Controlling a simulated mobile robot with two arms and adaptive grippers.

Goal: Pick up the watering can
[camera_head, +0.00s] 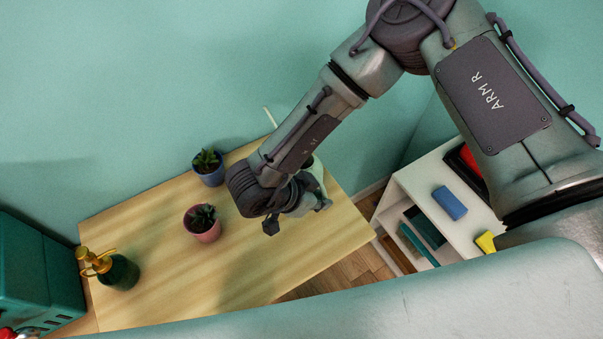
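The white watering can (317,171) stands on the wooden table (240,262), near its right end. My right arm and gripper hide most of it; a thin white spout (270,117) shows beyond my arm. My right gripper (298,214) is over the table, right in front of the can in the picture. Its fingers look spread apart, and I see nothing held between them. I cannot tell whether it touches the can. My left gripper is not in view.
A blue pot with a plant (210,175) and a pink pot with a plant (202,229) stand left of my gripper. A white shelf (408,189) with several items stands right. The table's front is clear.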

